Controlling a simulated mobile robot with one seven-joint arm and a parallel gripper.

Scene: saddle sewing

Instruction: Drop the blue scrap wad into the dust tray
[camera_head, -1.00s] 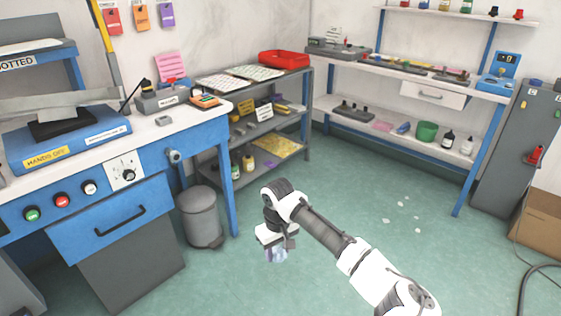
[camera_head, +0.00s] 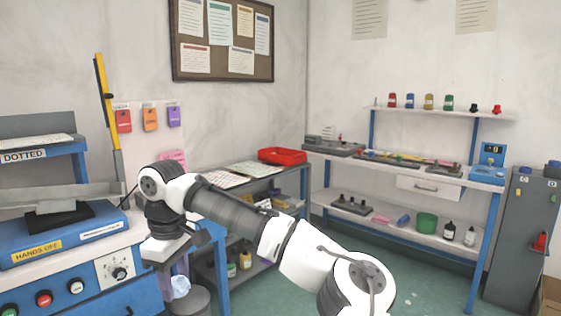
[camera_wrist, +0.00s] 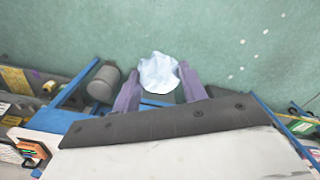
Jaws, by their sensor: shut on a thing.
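The blue scrap wad (camera_wrist: 158,74) is a pale blue crumpled piece between the two purple fingers of my gripper (camera_wrist: 157,88) in the wrist view. My gripper is shut on it and holds it in the air. In the head view the wad (camera_head: 180,287) hangs below my gripper (camera_head: 178,272), in front of the blue bench's right end and the grey bin. I cannot tell for sure which thing is the dust tray. A shallow red tray (camera_head: 283,155) sits on top of the grey shelf at the back; its inside is hardly visible.
The blue bench (camera_head: 62,238) with its machine stands at the left. The grey bin (camera_head: 192,302) is beside it, also in the wrist view (camera_wrist: 103,84). A blue-framed shelf unit (camera_head: 400,230) and a grey cabinet (camera_head: 523,235) stand at the right. Open green floor (camera_head: 420,285) lies between.

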